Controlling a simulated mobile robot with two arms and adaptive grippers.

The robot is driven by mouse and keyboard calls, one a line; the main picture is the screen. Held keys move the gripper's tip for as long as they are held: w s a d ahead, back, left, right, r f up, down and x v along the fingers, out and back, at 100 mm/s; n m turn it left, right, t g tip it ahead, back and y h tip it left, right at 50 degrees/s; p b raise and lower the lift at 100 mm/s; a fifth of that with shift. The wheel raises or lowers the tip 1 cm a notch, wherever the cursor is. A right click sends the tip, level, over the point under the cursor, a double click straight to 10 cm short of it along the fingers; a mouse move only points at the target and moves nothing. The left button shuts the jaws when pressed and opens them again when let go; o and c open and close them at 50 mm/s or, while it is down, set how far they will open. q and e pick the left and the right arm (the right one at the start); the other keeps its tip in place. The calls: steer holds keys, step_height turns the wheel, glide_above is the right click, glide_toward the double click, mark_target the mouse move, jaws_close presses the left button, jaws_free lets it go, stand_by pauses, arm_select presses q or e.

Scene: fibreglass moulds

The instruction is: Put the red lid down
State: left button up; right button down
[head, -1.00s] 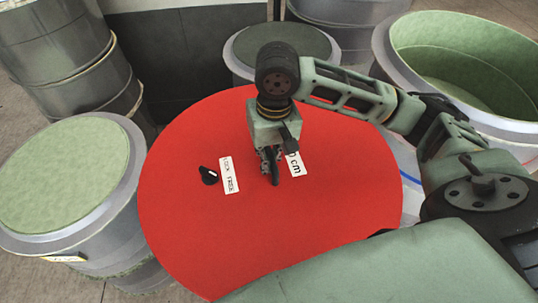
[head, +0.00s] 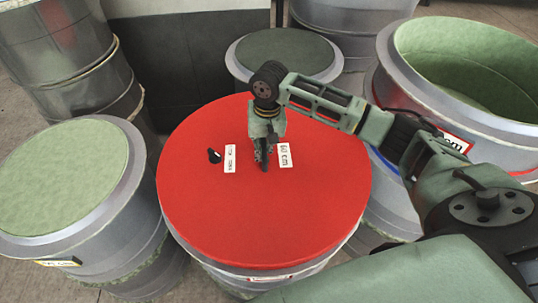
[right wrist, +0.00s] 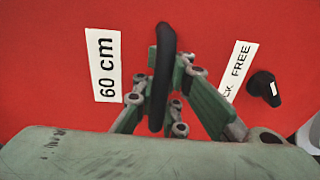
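The red lid (head: 215,225) is a wide, flat disc with white labels, one reading "60 cm" (head: 283,155). It lies level over a round grey mould (head: 270,275), covering its top; I cannot tell for sure whether it touches the rim all round. My right gripper (head: 264,160) is at the middle of the lid, pointing down. In the right wrist view the gripper (right wrist: 163,90) is closed around the lid's black handle (right wrist: 162,60). My left gripper is not in view.
A small black knob (head: 213,155) sits on the lid. A mould with a pale green top (head: 65,175) stands close at left, a dark-topped one (head: 285,52) behind, and a large open green-lined one (head: 470,65) at right. Metal drums (head: 65,60) stand at back left.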

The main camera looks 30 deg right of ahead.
steer(key=shift+w+f, duration=0.35)
steer(key=shift+w, duration=0.4)
steer(key=shift+f, duration=1.9)
steer(key=shift+f, duration=0.1)
steer(key=c, duration=2.4)
jaws_free()
steer(key=shift+s+d+f, duration=0.1)
steer(key=shift+f, duration=0.05)
steer(key=shift+c, duration=0.2)
steer(key=o, duration=0.6)
steer(key=shift+o, duration=0.2)
steer(key=r, duration=1.2)
steer(key=shift+s+d+r, duration=0.15)
steer(key=shift+s+d, duration=0.15)
